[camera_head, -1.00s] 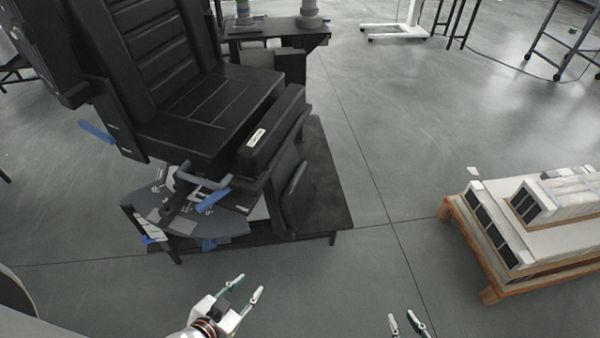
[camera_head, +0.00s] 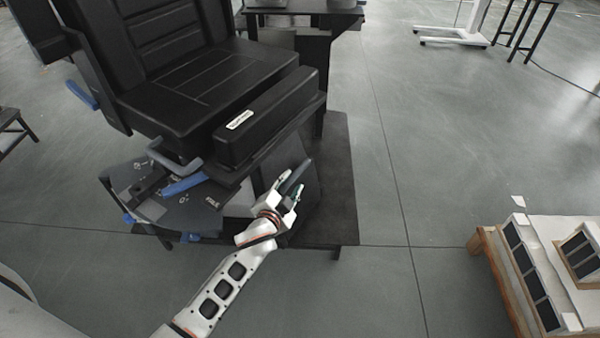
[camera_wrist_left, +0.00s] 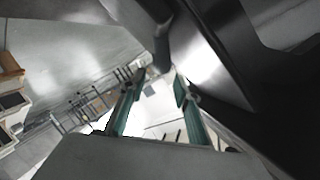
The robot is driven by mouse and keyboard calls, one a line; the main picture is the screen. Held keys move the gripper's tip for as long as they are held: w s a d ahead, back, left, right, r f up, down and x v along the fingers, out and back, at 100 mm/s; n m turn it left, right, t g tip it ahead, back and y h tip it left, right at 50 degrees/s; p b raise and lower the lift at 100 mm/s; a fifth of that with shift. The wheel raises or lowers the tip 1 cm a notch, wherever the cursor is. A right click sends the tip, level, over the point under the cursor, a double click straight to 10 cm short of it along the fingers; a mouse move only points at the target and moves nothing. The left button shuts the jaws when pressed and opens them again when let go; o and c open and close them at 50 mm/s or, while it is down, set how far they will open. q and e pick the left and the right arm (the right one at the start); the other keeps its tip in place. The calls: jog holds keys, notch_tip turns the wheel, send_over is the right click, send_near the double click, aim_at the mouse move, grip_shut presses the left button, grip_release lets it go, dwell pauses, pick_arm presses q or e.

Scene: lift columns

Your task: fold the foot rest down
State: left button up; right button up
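The black padded chair (camera_head: 205,88) stands at the upper left of the head view, with a thick labelled cushion (camera_head: 268,118) along its front. Below that cushion is a dark upright panel (camera_head: 314,210), which looks like the foot rest, partly hidden by my left gripper (camera_head: 291,182). The gripper's fingers are apart in front of the panel. In the left wrist view the open fingers (camera_wrist_left: 158,88) show teal inner pads, and the end of a dark bar (camera_wrist_left: 162,55) shows between their tips. I cannot tell whether they touch it. My right gripper is out of view.
A blue lever (camera_head: 184,185) and a grey handle (camera_head: 172,160) sit under the seat. The chair stands on a dark base plate (camera_head: 338,160). A pallet with white boxes (camera_head: 487,262) is at the right. The floor between is clear.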

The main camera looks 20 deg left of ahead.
aim_at(296, 176)
pick_arm(q)
jog(key=b+x, duration=0.2)
jog(key=x, duration=0.4)
jog(key=shift+w+f, duration=0.15)
jog(key=shift+f, duration=0.1)
jog(key=shift+w, duration=0.55)
grip_shut()
